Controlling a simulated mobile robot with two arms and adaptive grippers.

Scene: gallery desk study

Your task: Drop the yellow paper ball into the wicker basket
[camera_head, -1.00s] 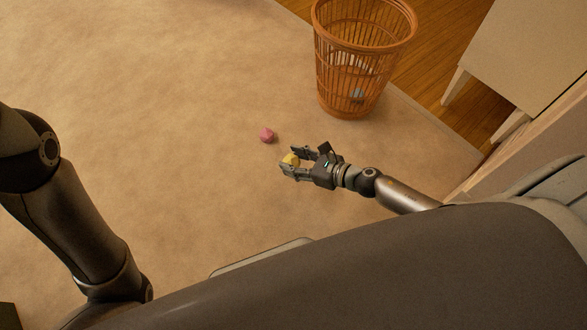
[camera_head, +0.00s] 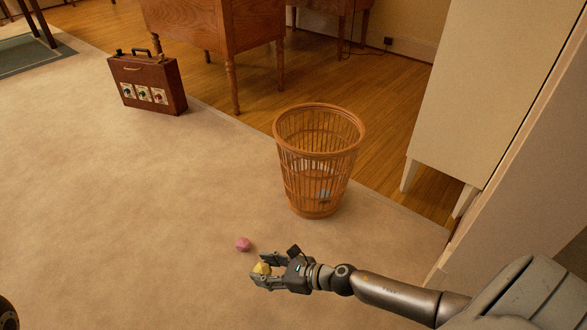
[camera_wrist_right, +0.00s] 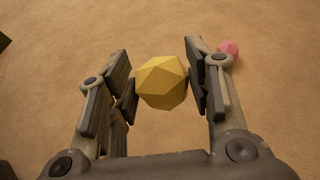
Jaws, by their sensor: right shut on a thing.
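The yellow paper ball (camera_head: 262,268) is between the fingers of my right gripper (camera_head: 267,271), which is shut on it. In the right wrist view the faceted ball (camera_wrist_right: 162,83) sits between both finger pads of the gripper (camera_wrist_right: 164,88), with carpet behind it. The wicker basket (camera_head: 318,160) stands upright on the carpet, beyond and to the right of the gripper in the head view. It is open at the top, and something bluish shows through its slats near the bottom. My left gripper is out of view.
A pink paper ball (camera_head: 243,244) lies on the carpet (camera_head: 130,210) just beyond the right gripper; it also shows in the wrist view (camera_wrist_right: 229,48). A brown case (camera_head: 147,82) stands at back left. A wooden desk (camera_head: 215,35) and a pale cabinet (camera_head: 480,80) stand behind.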

